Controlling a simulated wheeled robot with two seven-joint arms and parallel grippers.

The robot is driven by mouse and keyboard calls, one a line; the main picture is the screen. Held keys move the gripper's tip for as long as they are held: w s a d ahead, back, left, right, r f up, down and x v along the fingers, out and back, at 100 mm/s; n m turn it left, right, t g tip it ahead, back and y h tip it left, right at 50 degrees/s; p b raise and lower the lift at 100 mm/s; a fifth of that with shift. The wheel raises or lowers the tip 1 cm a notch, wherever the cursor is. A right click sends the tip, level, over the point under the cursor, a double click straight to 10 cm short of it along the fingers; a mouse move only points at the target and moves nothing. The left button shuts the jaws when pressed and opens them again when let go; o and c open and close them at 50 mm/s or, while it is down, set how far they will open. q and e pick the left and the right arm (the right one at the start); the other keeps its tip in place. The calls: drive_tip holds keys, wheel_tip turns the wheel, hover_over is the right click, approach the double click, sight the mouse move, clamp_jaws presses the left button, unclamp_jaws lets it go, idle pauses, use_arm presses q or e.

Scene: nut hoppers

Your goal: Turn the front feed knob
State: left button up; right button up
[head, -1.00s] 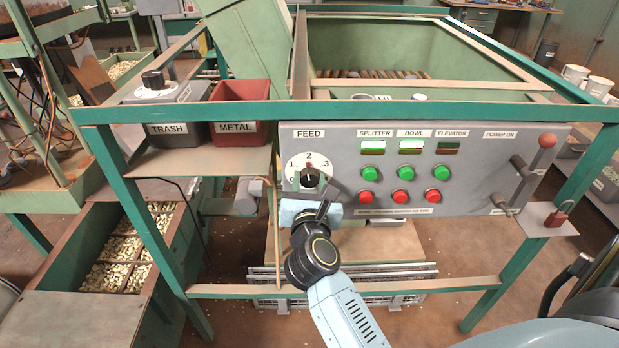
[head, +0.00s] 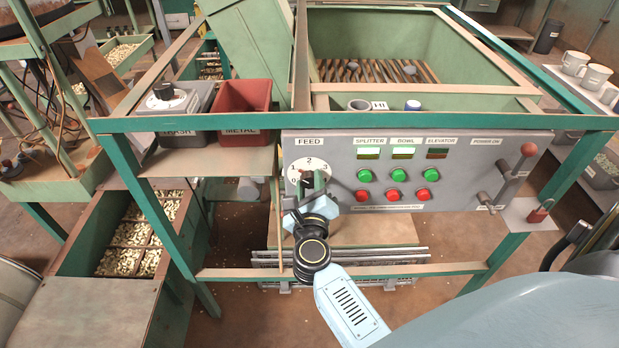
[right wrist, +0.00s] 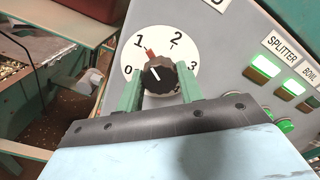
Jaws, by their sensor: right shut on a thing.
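The front feed knob (right wrist: 158,76) is a black round knob with a white line, on a white dial (right wrist: 130,55) numbered 0 to 3. In the right wrist view, its line leans up and left, toward the 1, and a red pointer shows between 1 and 2, nearer 1. In the head view the dial (head: 294,168) sits under the FEED label on the grey control panel (head: 455,200). My right gripper (right wrist: 160,86) is shut on the knob, one green finger on each side. It partly hides the knob in the head view (head: 307,182). My left gripper is out of view.
Right of the dial are green buttons (head: 397,175), red buttons (head: 391,197) and lit indicators. A red-handled lever (head: 528,150) stands at the panel's right end. A green frame bar (head: 350,122) crosses above.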

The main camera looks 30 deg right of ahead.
drive_tip(key=shift+n+p, duration=0.3)
drive_tip(key=shift+n, duration=0.2)
drive_tip(key=o, duration=1)
drive_tip(key=b+v, duration=0.2)
drive_tip(key=v, duration=1.1)
drive_tip(key=shift+s, duration=0.2)
drive_tip(key=shift+a, duration=0.1)
